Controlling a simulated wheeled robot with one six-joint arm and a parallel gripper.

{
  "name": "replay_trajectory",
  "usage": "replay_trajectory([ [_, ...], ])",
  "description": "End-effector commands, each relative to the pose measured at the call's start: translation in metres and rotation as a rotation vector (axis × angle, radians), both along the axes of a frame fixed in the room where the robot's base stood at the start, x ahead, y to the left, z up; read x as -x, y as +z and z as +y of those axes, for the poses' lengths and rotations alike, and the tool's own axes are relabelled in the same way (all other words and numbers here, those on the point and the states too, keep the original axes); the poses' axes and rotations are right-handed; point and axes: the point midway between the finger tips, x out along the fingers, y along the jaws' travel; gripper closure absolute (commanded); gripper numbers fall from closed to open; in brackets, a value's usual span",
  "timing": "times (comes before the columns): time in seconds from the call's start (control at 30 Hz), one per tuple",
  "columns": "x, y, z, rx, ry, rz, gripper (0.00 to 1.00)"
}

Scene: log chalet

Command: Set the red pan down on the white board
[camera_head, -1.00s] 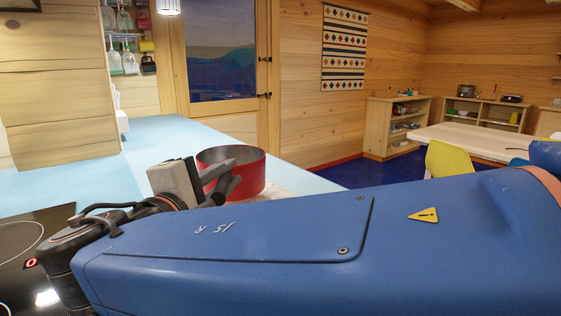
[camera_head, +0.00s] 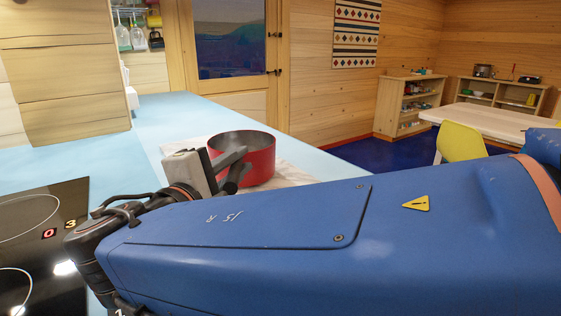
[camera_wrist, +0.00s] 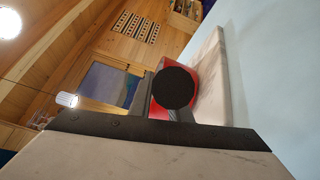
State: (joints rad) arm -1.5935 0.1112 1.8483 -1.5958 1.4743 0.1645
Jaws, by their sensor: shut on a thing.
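The red pan (camera_head: 258,160) is upright in the head view, with its open top showing a grey inside. My gripper (camera_head: 234,170) is shut on it at its near left side, and the fingers hide the grasped part. The white board (camera_head: 292,174) lies on the light blue counter, partly hidden behind the pan and my arm. The pan is over the board in the picture; I cannot tell whether it touches. In the wrist view the red pan (camera_wrist: 194,83) is mostly behind a black round end, with the marbled white board (camera_wrist: 211,70) close beside it.
A black cooktop (camera_head: 40,235) is at the left. The light blue counter (camera_head: 185,115) is clear behind the pan, with a wooden cabinet (camera_head: 65,75) at its left. A table (camera_head: 490,121) and yellow chair (camera_head: 460,143) stand farther off at the right.

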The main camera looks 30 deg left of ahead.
Motion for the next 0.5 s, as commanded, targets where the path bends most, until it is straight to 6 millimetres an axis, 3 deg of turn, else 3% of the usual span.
replay_trajectory([
  [0.5,-0.0001,-0.0045,-0.0001,-0.002,0.0,-0.003,1.0],
])
